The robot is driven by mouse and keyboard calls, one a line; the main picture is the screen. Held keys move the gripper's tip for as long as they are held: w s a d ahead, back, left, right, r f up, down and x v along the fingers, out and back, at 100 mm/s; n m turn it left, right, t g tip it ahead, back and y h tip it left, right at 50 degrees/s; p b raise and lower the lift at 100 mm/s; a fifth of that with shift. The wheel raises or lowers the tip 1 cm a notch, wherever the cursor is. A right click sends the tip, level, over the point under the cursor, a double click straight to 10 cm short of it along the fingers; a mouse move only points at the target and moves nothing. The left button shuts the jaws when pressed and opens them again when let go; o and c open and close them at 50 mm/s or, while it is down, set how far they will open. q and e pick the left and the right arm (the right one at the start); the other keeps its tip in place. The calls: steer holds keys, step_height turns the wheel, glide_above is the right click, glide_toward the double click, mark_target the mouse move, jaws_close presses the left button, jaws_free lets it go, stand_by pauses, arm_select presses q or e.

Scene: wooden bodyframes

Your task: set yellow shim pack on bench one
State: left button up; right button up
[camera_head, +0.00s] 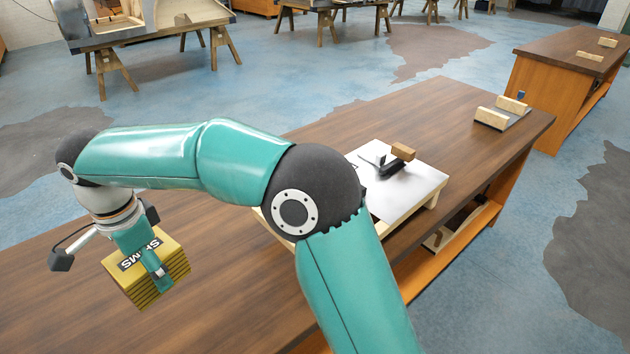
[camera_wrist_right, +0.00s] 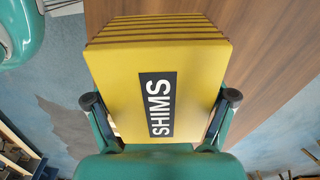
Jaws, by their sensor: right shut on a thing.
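The yellow shim pack (camera_head: 172,262) is a stack of thin yellow plates with a black SHIMS label. My right gripper (camera_head: 150,265) is shut on it, with one finger across the near side and the other mostly hidden. In the right wrist view the pack (camera_wrist_right: 190,62) sits between the two fingers (camera_wrist_right: 160,98), label facing the camera. The pack is over the left part of the brown wooden bench (camera_head: 230,310); I cannot tell whether its underside touches the top. My left gripper is out of view.
A white board (camera_head: 420,185) with a dark tool and a small wooden block lies on the bench beyond my forearm. A fixture with wooden blocks (camera_head: 502,112) stands at its far right end. Another bench (camera_head: 560,50) is at the upper right.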

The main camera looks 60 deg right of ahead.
mark_target(185, 333)
steer(key=r+m, duration=0.1)
steer(key=s+r+m, duration=0.1)
steer(key=shift+a+m, duration=0.3)
steer(key=shift+m, duration=0.1)
step_height(185, 333, down, 20)
steer(key=shift+f+b, duration=0.1)
steer(key=shift+b, duration=0.45)
steer(key=o, duration=1.2)
steer(key=shift+f, duration=0.1)
steer(key=shift+o, duration=0.2)
step_height(185, 333, up, 12)
